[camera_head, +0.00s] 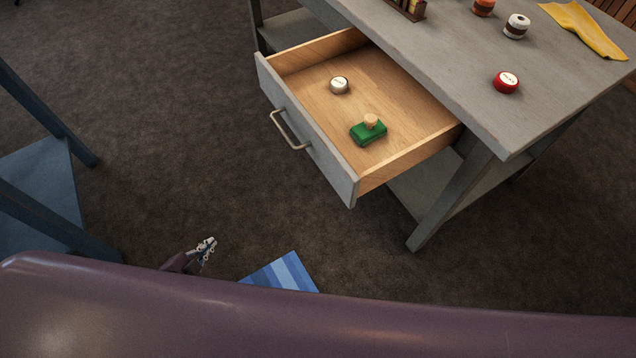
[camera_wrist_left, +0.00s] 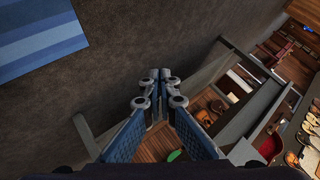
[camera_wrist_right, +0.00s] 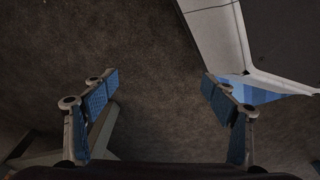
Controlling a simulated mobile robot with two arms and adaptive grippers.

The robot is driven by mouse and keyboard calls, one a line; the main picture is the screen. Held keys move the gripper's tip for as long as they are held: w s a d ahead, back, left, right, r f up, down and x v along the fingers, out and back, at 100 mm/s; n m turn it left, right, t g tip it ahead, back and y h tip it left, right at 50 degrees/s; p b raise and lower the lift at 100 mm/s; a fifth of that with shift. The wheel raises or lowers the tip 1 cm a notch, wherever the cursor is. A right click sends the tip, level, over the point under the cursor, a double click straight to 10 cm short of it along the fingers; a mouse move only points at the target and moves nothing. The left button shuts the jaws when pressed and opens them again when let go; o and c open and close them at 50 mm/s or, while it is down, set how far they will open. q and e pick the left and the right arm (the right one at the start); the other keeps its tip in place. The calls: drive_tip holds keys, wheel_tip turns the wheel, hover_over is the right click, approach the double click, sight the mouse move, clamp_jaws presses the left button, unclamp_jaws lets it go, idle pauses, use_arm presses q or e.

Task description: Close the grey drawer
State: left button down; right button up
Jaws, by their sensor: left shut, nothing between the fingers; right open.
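The grey drawer (camera_head: 310,155) stands pulled out of the grey table in the head view, with a metal handle (camera_head: 290,129) on its front.
A blue stand (camera_head: 45,180) is at the left. A blue striped mat (camera_head: 284,273) lies on the floor. Floor before the drawer is clear.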

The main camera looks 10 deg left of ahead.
use_arm(q)
drive_tip(key=w+d+r+m+t+h+b, duration=0.3)
drive_tip(key=w+d+r+m+h+b, duration=0.25)
drive_tip(key=r, duration=0.45)
drive_tip(key=m+g+h+b, duration=0.2)
drive_tip(key=m+h+b, duration=0.2)
drive_tip(key=m+h, duration=0.6)
approach(331, 169)
drive_tip(key=w+d, duration=0.1)
drive_tip(key=d+m+y, duration=0.1)
drive_tip(key=d, duration=0.1)
drive_tip(key=w+d+r+m+y, duration=0.1)
drive_tip(key=shift+w+d+r, duration=0.1)
drive_tip(key=shift+w+d, duration=0.25)
drive_tip(key=shift+d, duration=0.05)
drive_tip(key=shift+w+d, duration=0.4)
drive_tip(key=shift+d, duration=0.15)
use_arm(e)
drive_tip(key=w+r+t, duration=0.1)
drive_tip(key=w+r, duration=0.6)
drive_tip(key=r, duration=0.6)
drive_tip(key=shift+w+a+r, duration=0.25)
drive_tip(key=shift+w+a, duration=0.1)
drive_tip(key=shift+a, duration=0.1)
drive_tip(key=shift+s, duration=0.1)
use_arm(q)
drive_tip(key=shift+w, duration=0.15)
use_arm(e)
drive_tip(key=shift+d, duration=0.1)
